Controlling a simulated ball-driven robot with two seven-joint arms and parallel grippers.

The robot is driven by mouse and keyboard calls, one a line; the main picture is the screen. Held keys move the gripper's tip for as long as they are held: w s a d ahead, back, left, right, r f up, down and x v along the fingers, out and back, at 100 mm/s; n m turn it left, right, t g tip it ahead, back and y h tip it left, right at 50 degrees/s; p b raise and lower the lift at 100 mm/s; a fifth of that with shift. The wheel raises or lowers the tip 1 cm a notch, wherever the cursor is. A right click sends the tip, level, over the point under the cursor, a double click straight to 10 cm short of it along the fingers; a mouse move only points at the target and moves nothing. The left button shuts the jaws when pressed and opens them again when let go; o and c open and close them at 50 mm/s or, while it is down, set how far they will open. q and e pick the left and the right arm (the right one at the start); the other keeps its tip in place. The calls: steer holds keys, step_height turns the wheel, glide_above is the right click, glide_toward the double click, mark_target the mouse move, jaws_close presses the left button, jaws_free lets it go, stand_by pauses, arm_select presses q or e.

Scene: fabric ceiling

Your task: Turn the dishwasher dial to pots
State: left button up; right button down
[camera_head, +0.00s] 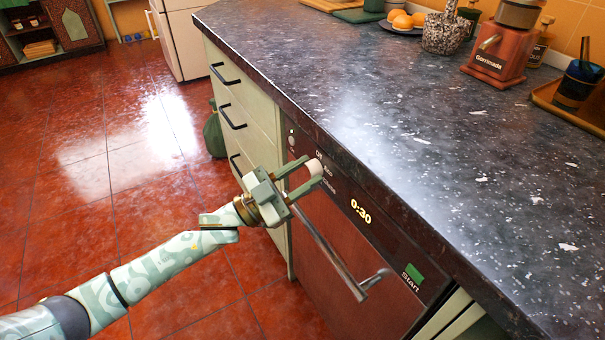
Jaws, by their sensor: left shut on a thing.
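The dishwasher (345,262) has a dark red-brown front under the counter. Its control strip shows a lit 0:30 display (361,211), a green patch by the word Start (413,273), and small program words near the dial. The pale round dial (314,167) sits at the upper left of the strip. My left gripper (308,176) is at the dial with its fingers shut on it. The fingers hide part of the dial and some lettering, so I cannot read which program it points to. My right gripper is not in view.
The dishwasher's metal bar handle (335,260) runs just below the gripper. Drawers with black handles (232,117) stand to its left. The speckled dark countertop (420,130) overhangs the panel. The red tiled floor (130,190) is open at left.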

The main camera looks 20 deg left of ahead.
arm_select(q)
steer(key=m+g+h, duration=0.1)
steer(key=m, duration=0.2)
steer(key=m+g, duration=0.2)
steer(key=m, duration=0.2)
steer(key=shift+a+m+g+h, duration=0.1)
steer(key=shift+m+g+h, duration=0.2)
steer(key=shift+h, duration=0.1)
steer(key=m+g+p, duration=0.1)
steer(key=m, duration=0.2)
steer(key=shift+m, duration=0.4)
steer(key=shift+m+g, duration=0.4)
steer(key=shift+m, duration=0.1)
steer(key=shift+m+g, duration=0.3)
steer(key=shift+m, duration=0.3)
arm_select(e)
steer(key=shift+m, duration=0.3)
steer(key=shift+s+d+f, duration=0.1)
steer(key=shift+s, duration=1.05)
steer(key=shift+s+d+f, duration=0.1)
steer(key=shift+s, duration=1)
arm_select(q)
steer(key=o, duration=1)
steer(key=shift+c, duration=0.2)
steer(key=shift+a, duration=0.1)
